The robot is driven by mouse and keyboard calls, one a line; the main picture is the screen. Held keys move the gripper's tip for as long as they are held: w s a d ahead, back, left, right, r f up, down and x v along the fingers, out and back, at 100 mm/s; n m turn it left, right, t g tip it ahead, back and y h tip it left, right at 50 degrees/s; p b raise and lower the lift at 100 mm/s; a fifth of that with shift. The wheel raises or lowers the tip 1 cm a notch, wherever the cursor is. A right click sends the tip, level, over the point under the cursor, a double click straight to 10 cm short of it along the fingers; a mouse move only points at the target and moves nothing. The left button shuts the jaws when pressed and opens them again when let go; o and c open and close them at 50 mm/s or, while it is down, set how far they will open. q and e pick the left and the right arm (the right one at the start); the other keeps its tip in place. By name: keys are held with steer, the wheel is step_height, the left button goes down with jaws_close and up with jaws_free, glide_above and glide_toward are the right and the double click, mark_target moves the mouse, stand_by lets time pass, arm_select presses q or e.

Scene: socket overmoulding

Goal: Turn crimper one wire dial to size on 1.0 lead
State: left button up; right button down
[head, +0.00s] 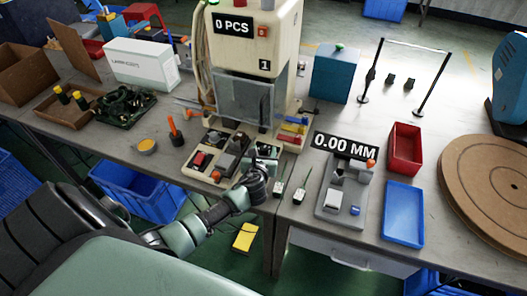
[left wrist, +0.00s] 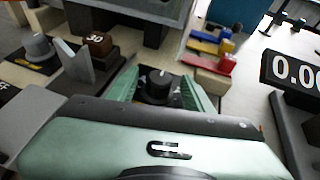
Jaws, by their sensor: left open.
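Crimper one (head: 257,45) is the cream machine marked 1, with a sign reading 0 PCS, standing at the back of the bench. In the left wrist view a black round dial (left wrist: 159,86) with a pale mark on top sits on the crimper's base. My left gripper (left wrist: 158,98) is open, with one green finger on each side of this dial; I cannot tell whether they touch it. In the head view my left gripper (head: 262,158) is at the front right of the base and largely hides the dial. Size markings around the dial are not readable. My right gripper is not in view.
A grey knob (left wrist: 38,48) and a brown block (left wrist: 99,43) stand left of the dial. Coloured blocks (head: 292,131) lie to the right. Two thin leads (head: 299,194) and a gauge (head: 343,190) reading 0.00 MM are on the bench to the right, near a red bin (head: 404,149).

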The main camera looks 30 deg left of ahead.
arm_select(q)
steer(key=c, duration=1.1)
jaws_close()
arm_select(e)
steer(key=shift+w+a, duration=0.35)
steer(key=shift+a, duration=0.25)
arm_select(q)
steer(key=shift+y, duration=0.3)
